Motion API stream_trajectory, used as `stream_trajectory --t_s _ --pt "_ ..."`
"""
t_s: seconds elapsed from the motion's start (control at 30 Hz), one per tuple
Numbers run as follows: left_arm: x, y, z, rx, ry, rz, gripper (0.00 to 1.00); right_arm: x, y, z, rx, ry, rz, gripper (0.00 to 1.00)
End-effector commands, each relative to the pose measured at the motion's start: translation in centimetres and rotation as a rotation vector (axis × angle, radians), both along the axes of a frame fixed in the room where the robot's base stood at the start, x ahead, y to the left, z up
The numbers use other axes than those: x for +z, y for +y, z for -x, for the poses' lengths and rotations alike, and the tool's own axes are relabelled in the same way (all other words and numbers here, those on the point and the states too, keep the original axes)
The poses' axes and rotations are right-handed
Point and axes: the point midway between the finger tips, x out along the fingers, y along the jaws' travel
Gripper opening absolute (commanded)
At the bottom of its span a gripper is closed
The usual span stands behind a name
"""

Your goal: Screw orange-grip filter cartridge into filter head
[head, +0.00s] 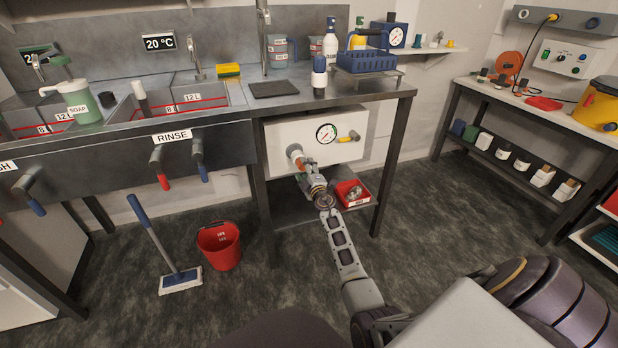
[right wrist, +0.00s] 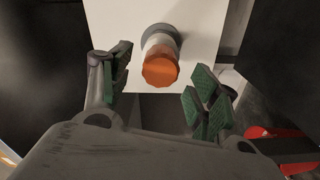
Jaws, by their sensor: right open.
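The orange-grip filter cartridge (right wrist: 160,69) shows in the right wrist view with its orange end toward me and a white body behind. Its far end meets the grey filter head (right wrist: 160,32) on a white panel; how far it is seated cannot be told. In the head view the cartridge (head: 295,150) juts from the panel under the bench, partly hidden by my gripper. My right gripper (right wrist: 160,82) is open, its green-padded fingers on either side of the orange grip, with gaps visible. The right gripper (head: 305,177) also shows in the head view. My left gripper is not in view.
The white panel (head: 280,135) carries a gauge (head: 326,133) and a yellow-handled valve (head: 349,137). A red bin (head: 355,202) sits on the lower shelf just right of my gripper.

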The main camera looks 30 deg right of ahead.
Motion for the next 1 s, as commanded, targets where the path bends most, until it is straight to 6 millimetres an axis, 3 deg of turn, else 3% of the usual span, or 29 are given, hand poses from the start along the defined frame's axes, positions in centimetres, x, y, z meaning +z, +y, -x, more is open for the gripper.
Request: stream_trajectory --t_s 0.5,1.0 --pt "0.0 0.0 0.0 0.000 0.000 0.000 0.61 -0.1 0.8 3.6 -0.002 0.001 0.000 0.61" --pt "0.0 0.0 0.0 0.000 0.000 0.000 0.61 -0.1 0.9 4.1 -0.002 0.002 0.001 0.61"
